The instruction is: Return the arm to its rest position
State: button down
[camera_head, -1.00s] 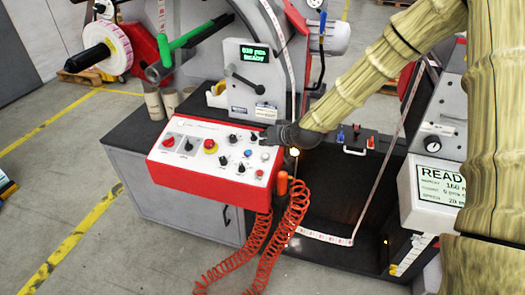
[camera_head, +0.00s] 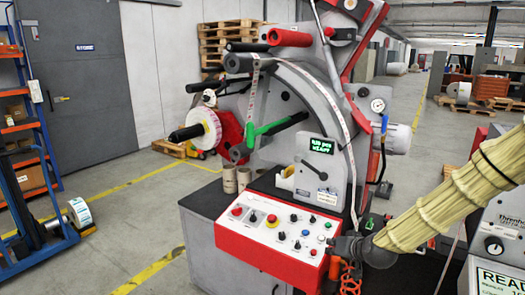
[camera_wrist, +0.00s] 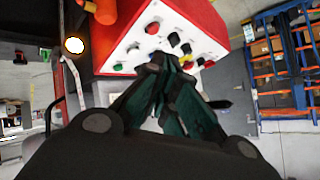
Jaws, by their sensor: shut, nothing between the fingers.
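My arm (camera_head: 450,205) reaches in from the right of the head view in a ribbed tan sleeve. My dark gripper (camera_head: 336,244) is at the right end of the red-framed control panel (camera_head: 262,254); whether it touches the panel I cannot tell. In the wrist view the gripper's fingers (camera_wrist: 163,62) are closed together with nothing between them. Their tips overlap the white face of the panel (camera_wrist: 125,48), among its knobs and buttons.
The label rewinder (camera_head: 318,155) stands behind the panel, with a green lit display (camera_head: 321,146) and a label roll (camera_head: 207,130) at left. A blue rack (camera_head: 25,130) is far left. Floor between is open.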

jog(key=s+a+f+g+h, duration=0.15)
jog(key=s+f+g, duration=0.35)
jog(key=s+f, duration=1.65)
jog(key=s+f+g+h, duration=0.1)
jog(key=s+f, duration=0.4)
jog(key=s, duration=0.8)
jog(key=s+d+f+g+h, duration=0.1)
jog(key=s+f+g, duration=0.3)
jog(key=s, duration=1)
jog(key=shift+s+d+f+n, duration=0.2)
jog(key=shift+f+n, duration=0.2)
jog(key=shift+f, duration=0.35)
jog(key=c, duration=2.2)
grip_release()
